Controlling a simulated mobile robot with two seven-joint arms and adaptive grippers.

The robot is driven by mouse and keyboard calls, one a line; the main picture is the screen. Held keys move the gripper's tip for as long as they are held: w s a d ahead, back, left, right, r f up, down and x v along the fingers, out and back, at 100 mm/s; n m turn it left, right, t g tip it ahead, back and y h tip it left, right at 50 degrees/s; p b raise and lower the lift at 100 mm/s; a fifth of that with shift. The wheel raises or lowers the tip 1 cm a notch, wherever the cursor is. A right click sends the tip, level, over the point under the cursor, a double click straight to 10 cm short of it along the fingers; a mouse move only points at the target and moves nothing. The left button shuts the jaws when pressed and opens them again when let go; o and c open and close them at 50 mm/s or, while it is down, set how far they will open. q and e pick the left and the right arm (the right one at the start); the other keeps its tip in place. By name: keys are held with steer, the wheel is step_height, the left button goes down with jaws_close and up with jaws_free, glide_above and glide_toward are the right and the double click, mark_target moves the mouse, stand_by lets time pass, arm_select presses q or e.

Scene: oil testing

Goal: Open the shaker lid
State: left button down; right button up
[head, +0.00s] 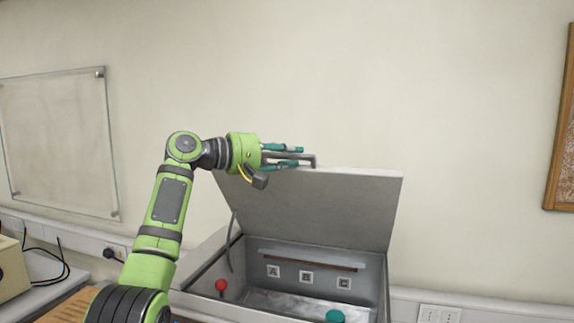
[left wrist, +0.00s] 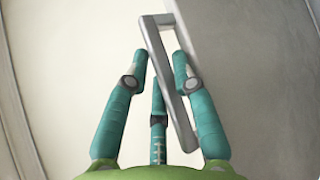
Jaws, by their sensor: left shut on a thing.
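The shaker (head: 205,268) is a grey box with its lid (head: 325,208) raised and tilted back, so the inside shows. A grey bar handle (head: 313,160) sits at the lid's top edge. My left gripper (head: 299,157) is at this handle, its teal fingers on either side of it. In the left wrist view the handle (left wrist: 168,75) runs as a long frame between the fingers (left wrist: 160,65), which are shut on it. My right gripper is in neither view.
A beige device (head: 12,273) with black cables stands at the far left. A glass board (head: 60,145) hangs on the wall behind.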

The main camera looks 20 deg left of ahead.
arm_select(q)
steer(key=shift+w+d+f, duration=0.1)
steer(key=shift+w+f, duration=0.2)
steer(key=shift+f, duration=0.05)
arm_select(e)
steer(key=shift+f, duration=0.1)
arm_select(q)
steer(key=shift+f, duration=0.1)
steer(key=c, duration=1.2)
jaws_free()
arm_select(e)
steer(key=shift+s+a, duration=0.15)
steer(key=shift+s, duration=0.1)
arm_select(q)
steer(key=shift+w, duration=0.1)
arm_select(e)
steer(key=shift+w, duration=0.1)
